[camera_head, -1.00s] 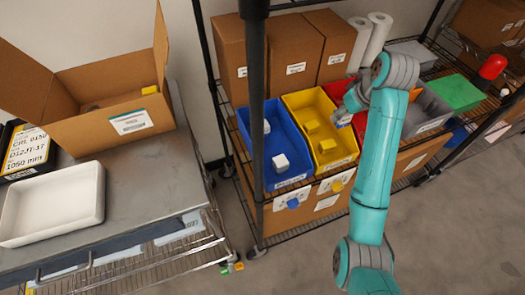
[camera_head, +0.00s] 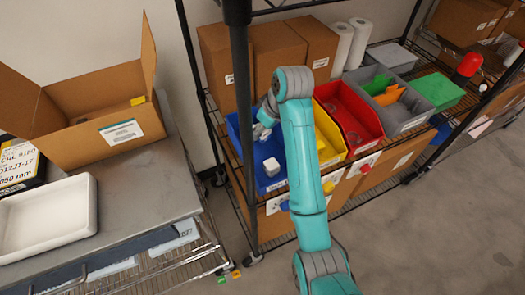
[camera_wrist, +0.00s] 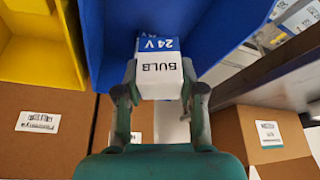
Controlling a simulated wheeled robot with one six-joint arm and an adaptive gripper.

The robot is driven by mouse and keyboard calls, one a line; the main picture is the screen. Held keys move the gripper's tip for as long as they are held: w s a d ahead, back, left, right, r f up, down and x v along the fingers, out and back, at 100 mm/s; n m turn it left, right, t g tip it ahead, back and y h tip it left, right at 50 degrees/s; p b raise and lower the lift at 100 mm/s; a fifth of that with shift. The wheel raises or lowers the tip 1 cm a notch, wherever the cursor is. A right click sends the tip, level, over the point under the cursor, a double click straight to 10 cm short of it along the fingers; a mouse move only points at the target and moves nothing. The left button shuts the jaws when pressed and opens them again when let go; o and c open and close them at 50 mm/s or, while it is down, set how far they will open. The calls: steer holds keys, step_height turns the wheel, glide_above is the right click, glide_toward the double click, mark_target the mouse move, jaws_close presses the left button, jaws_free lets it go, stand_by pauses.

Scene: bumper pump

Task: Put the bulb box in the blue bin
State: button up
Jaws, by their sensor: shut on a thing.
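The bulb box (camera_wrist: 160,72) is white with a blue end and reads "24 V BULB" in the wrist view. My gripper (camera_wrist: 160,88) is shut on it, one finger on each side. The blue bin (camera_wrist: 108,35) surrounds the far side of the box in that view; I cannot tell whether the box touches it. In the head view my gripper (camera_head: 262,130) is over the back part of the blue bin (camera_head: 271,185). The held box cannot be made out clearly there.
A white block (camera_head: 271,167) lies in the blue bin's front part. To its right stand a yellow bin (camera_head: 329,157), a red bin (camera_head: 371,132) and a grey bin (camera_head: 416,122). A black rack post (camera_head: 242,110) rises close to the blue bin's left. Cartons (camera_head: 277,65) stand behind.

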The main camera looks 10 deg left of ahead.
mark_target(270, 137)
steer(key=shift+f, duration=4.2)
steer(key=o, duration=1.1)
steer(key=shift+f, duration=0.15)
steer(key=shift+v, duration=3.9)
